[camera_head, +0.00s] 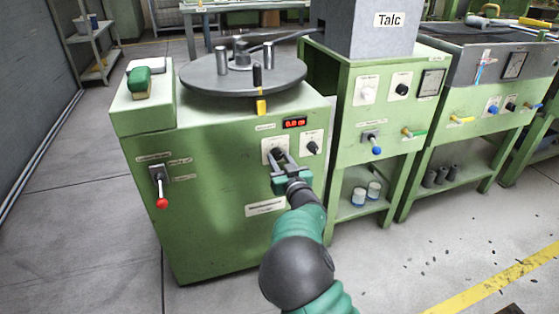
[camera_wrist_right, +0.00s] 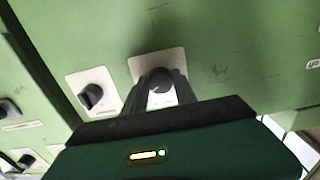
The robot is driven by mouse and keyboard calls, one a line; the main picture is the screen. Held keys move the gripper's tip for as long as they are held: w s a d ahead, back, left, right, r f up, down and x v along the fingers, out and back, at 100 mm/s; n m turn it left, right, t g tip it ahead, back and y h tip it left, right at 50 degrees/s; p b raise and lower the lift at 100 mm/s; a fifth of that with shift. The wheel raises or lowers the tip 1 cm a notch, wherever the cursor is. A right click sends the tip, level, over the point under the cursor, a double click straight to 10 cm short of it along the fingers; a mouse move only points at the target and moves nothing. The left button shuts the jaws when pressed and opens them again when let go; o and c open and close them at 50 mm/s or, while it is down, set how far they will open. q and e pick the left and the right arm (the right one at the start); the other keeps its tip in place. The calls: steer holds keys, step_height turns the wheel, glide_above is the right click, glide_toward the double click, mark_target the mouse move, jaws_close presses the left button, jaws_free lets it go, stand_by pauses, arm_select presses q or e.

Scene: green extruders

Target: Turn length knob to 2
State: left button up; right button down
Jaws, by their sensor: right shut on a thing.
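The green machine (camera_head: 225,200) stands in front of me with a round grey turntable on top. Two dark knobs on white plates are on its front, below a red digital display (camera_head: 295,123). My right gripper (camera_head: 279,158) is at the left one of these knobs, shut on it. In the wrist view this knob (camera_wrist_right: 158,82) sits between the fingers of my right gripper (camera_wrist_right: 160,88). The other knob (camera_head: 312,148) is free, and it also shows in the wrist view (camera_wrist_right: 91,97). The labels are too small to read. My left gripper is not in view.
A red-tipped lever (camera_head: 161,190) is at the machine's left front. A green and white object (camera_head: 139,82) lies on its left ledge. The Talc machine (camera_head: 375,110), with a blue-tipped lever, stands close on the right. Open floor lies to the left and in front.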

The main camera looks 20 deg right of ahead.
steer(key=shift+n, duration=0.3)
steer(key=n+p, duration=0.1)
steer(key=n, duration=0.1)
steer(key=shift+r+n+p, duration=0.1)
steer(key=shift+n+p, duration=0.2)
steer(key=shift+p, duration=0.1)
steer(key=n+p, duration=0.1)
steer(key=n, duration=0.3)
steer(key=shift+n+p, duration=0.3)
steer(key=shift+p, duration=0.1)
steer(key=n+p, duration=0.1)
steer(key=n, duration=0.2)
steer(key=shift+n, duration=0.3)
steer(key=shift+f+n+p, duration=0.2)
steer(key=shift+n+p, duration=0.45)
steer(key=shift+n, duration=1.55)
steer(key=shift+a, duration=0.1)
steer(key=c, duration=1.1)
jaws_free()
steer(key=shift+o, duration=0.5)
steer(key=shift+r, duration=0.1)
